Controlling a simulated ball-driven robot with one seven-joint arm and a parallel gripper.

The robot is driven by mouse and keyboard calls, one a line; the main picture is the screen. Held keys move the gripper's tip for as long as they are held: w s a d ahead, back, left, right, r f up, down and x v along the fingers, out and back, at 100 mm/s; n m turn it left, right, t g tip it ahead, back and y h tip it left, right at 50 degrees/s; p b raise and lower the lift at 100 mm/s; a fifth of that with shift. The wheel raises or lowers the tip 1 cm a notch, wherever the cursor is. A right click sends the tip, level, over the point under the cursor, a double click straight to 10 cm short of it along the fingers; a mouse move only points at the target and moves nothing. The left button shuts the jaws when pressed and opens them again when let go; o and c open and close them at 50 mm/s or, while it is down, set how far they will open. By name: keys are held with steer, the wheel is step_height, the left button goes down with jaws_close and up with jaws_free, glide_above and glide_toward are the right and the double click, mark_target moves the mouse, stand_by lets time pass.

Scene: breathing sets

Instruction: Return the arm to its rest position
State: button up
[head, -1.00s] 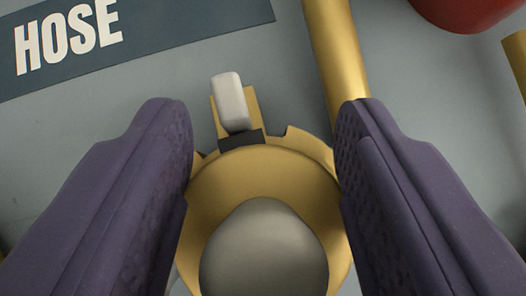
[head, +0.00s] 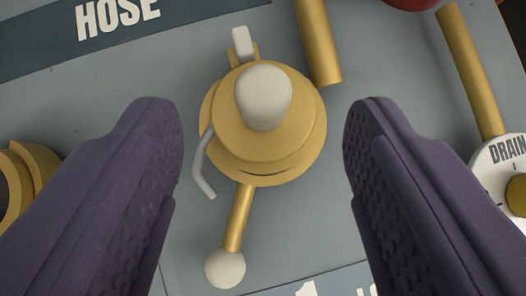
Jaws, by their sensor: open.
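My gripper (head: 262,112) is open, with its two purple padded fingers spread apart and nothing between the pads. Beyond the gap, on the grey panel, is a round brass fitting (head: 305,130) with a pale rounded knob (head: 263,97) on its front. A brass lever (head: 237,220) runs down from the fitting to a pale ball end (head: 225,268). Both fingers appear clear of the fitting. The rest of my arm is out of view.
A dark "HOSE" label (head: 190,14) runs across the top left of the grey panel (head: 400,60). Brass pipes (head: 318,40) stand at the top and right. A white "DRAIN" dial (head: 490,160) is at the right edge, and another brass fitting (head: 38,160) at the left. A red part (head: 410,3) shows at the top.

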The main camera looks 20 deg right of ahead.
steer(key=w+a+r+t+y, duration=0.1)
steer(key=w+r, duration=0.2)
steer(key=r, duration=0.6)
steer(key=w+a+r+n+t+y, duration=0.1)
steer(key=w+r, duration=0.2)
steer(key=r, duration=0.6)
steer(key=w+a+r+t+y, duration=0.1)
steer(key=w+r+t, duration=0.15)
steer(key=r, duration=0.65)
steer(key=s+d+r, duration=0.1)
steer(key=s+r, duration=0.3)
steer(key=r, duration=0.6)
steer(key=s+d+r+n+t, duration=0.1)
steer(key=s+r, duration=0.4)
steer(key=r, duration=0.5)
steer(key=s+d+r+n+t, duration=0.1)
steer(key=s+r, duration=0.3)
steer(key=r, duration=0.7)
steer(key=shift+s+d+h, duration=0.3)
steer(key=shift+d, duration=0.2)
